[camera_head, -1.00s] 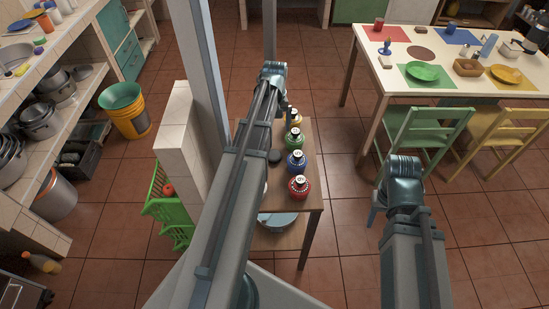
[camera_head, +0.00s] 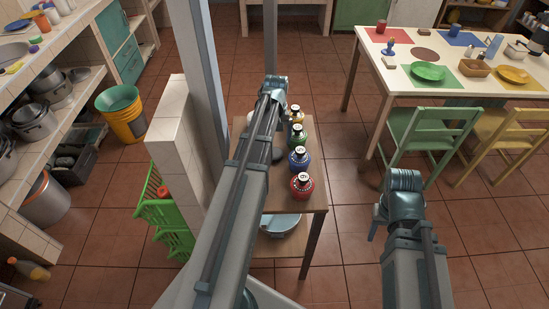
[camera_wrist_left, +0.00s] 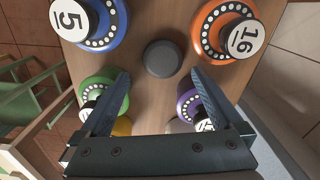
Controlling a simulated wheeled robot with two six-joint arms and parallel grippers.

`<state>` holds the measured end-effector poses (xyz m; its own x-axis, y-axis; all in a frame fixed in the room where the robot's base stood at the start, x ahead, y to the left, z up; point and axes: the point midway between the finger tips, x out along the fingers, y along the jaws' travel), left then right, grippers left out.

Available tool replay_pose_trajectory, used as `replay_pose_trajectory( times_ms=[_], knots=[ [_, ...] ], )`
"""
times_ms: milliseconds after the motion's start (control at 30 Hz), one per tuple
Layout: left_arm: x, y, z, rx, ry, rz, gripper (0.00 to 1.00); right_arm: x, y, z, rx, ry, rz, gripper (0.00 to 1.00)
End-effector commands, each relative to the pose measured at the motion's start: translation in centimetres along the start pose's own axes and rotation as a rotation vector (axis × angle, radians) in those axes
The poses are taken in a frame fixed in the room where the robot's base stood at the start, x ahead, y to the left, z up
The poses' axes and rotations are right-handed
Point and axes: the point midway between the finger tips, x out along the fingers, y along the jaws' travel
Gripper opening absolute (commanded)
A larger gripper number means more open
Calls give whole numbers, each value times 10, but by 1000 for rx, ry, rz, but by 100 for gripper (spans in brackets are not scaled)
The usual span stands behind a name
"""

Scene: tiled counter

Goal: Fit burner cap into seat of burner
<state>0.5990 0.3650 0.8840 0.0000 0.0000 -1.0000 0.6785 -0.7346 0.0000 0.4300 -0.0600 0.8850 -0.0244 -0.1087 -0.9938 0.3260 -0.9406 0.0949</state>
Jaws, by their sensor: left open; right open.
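A dark grey round disc, which looks like the burner cap (camera_wrist_left: 162,58), lies flat on the small wooden table (camera_wrist_left: 150,100). In the left wrist view it sits just beyond my left gripper's fingertips (camera_wrist_left: 159,76), between their lines. The fingers are wide apart with nothing between them.
Round numbered bottles crowd the disc: blue (camera_wrist_left: 103,25), orange (camera_wrist_left: 214,32), green (camera_wrist_left: 98,92) and purple (camera_wrist_left: 187,104). A red bottle (camera_head: 302,187) stands near the table's front. A tiled low wall (camera_head: 170,130) is left of the table; a green chair (camera_head: 430,135) stands right.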

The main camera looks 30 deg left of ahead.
Motion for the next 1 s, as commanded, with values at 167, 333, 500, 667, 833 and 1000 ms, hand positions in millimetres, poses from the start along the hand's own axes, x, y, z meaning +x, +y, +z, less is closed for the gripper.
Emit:
replay_pose_trajectory(
  times_ms=[167, 333, 500, 667, 833, 1000],
  knots=[
    [8, -1, 0, 0, 0, 0, 100, 8, -1, 0, 0, 0, 0, 50],
    [28, -4, -1, -1, 0, 0, 100, 28, -3, -2, 0, 0, 0, 50],
    [49, -5, -2, 0, 0, 0, 100, 49, -5, -3, 0, 0, 0, 50],
    [53, -5, -2, 0, 0, 0, 100, 52, -5, -3, 0, 0, 0, 50],
    [51, -5, -1, 0, 0, 0, 100, 51, -5, -3, 0, 0, 0, 50],
    [51, -5, -1, 0, 0, 0, 71, 51, -5, -3, 0, 0, 0, 50]
  ],
)
